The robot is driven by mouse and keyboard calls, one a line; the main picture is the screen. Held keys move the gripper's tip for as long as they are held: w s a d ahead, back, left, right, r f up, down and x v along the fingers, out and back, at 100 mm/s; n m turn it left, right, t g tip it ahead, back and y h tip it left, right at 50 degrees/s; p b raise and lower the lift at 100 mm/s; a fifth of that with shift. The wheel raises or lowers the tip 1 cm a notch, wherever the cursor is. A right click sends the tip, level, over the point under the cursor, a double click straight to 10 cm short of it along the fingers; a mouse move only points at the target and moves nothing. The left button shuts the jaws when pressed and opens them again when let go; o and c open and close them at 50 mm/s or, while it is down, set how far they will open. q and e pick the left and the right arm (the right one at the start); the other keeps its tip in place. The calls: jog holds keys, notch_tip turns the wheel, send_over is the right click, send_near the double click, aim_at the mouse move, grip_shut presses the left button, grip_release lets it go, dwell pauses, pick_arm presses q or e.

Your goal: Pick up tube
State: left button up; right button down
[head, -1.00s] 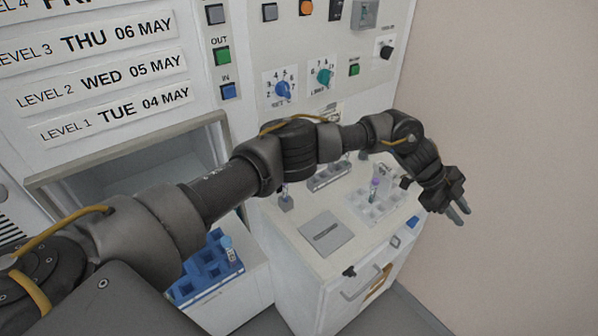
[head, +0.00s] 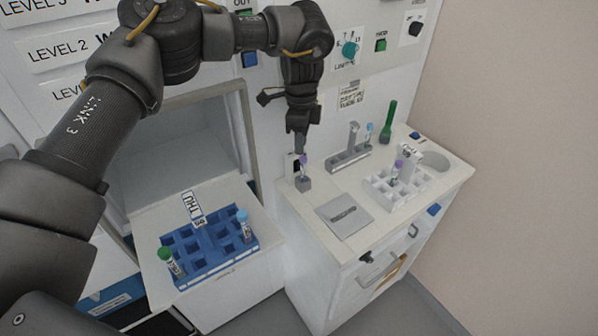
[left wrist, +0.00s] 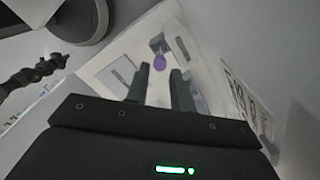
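A purple-capped tube (head: 303,165) stands upright in a small grey holder (head: 303,184) at the left end of the white counter. My left gripper (head: 300,148) points down just above this tube in the head view, its fingers overlapping there. In the left wrist view the two fingers of my left gripper (left wrist: 158,76) are apart, with the purple cap (left wrist: 159,62) just beyond the gap between their tips. The gripper holds nothing. I cannot make out my right gripper in either view.
A blue rack (head: 214,262) with a green-capped and a blue-capped tube sits on the open hatch. A white rack (head: 376,186) with a purple-capped tube, a grey stand (head: 349,158), a green bottle-like object (head: 388,122) and a flat grey plate (head: 344,216) are on the counter.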

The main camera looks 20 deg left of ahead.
aim_at(304, 158)
pick_arm(q)
jog(key=shift+f, duration=0.6)
jog(key=shift+f+p, duration=0.15)
jog(key=shift+p, duration=0.15)
jog(key=f, duration=0.1)
jog(key=f+p, duration=0.1)
jog(key=f, duration=0.1)
jog(key=f+p, duration=0.1)
jog(key=shift+w+d+f, duration=0.1)
jog(key=shift+d+f, duration=0.05)
jog(key=shift+d, duration=0.25)
jog(key=shift+f, duration=0.3)
jog(key=c, duration=0.5)
